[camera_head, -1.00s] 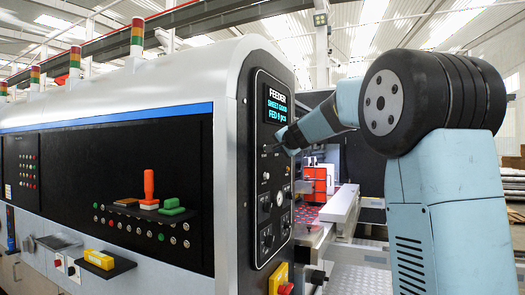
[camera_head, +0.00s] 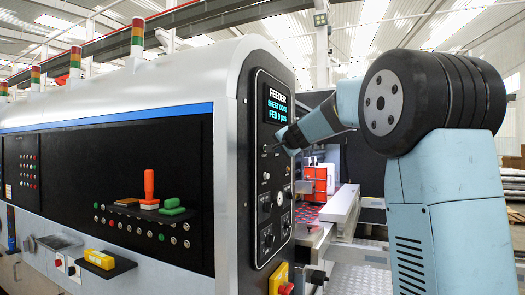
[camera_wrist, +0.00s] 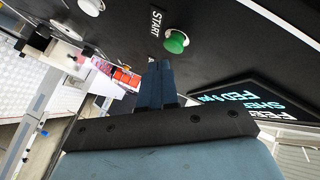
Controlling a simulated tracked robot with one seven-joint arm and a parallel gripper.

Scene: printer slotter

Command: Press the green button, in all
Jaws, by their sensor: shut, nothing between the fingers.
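The green button (camera_wrist: 176,41) is a round, raised button in a pale ring on the dark panel, beside the word START, in the wrist view. My gripper (camera_wrist: 163,66) is shut and empty. Its fingertips appear just below the button in that view. The button's face is uncovered, and I see no clear contact, though the exact gap is hard to judge. In the head view my gripper (camera_head: 286,147) is at the feeder's control panel (camera_head: 254,200), below its display. I cannot make out the green button there.
The display (camera_head: 276,104) with cyan text is above my gripper, and it shows at the right in the wrist view (camera_wrist: 262,103). Knobs and gauges sit lower on the panel. A pale button (camera_wrist: 91,7) is farther along it. A red-and-yellow emergency stop (camera_head: 281,284) projects below.

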